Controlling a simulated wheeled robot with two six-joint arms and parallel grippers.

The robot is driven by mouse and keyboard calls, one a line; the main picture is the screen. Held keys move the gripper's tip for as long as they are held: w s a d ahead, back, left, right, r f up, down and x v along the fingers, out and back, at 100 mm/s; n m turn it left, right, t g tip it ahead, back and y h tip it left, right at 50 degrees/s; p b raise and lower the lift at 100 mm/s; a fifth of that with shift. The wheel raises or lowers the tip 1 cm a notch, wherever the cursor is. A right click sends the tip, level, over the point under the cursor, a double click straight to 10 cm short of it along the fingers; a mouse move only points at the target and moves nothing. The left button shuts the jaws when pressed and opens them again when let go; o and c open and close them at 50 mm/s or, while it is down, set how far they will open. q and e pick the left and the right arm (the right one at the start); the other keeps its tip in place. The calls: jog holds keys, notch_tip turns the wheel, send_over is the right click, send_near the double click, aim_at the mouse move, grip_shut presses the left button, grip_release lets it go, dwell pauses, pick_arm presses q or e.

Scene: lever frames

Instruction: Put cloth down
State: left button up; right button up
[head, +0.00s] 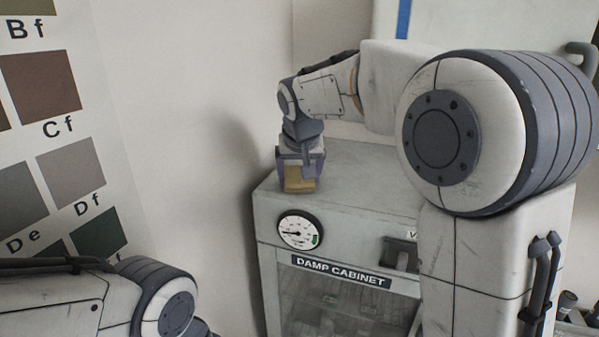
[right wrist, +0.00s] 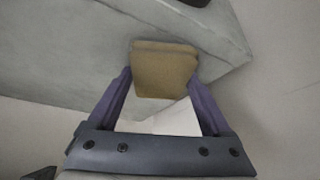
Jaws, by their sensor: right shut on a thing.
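The cloth (head: 299,180) is a folded, mustard-brown pad. In the right wrist view the cloth (right wrist: 163,72) sits between the tips of the two purple fingers of the right gripper (right wrist: 161,85). I cannot tell whether the cloth touches the cabinet top. My left arm shows at the lower left of the head view, but its gripper is out of view.
The damp cabinet has a round dial (head: 299,231), a dark handle (head: 401,255) and a glass front (head: 340,300). A chart of colour swatches (head: 70,150) hangs at the left. Small items (head: 568,302) stand at the lower right.

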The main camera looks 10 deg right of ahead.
jog(key=shift+f, duration=0.1)
jog(key=shift+f, duration=0.15)
jog(key=o, duration=1)
jog(key=shift+s, duration=0.1)
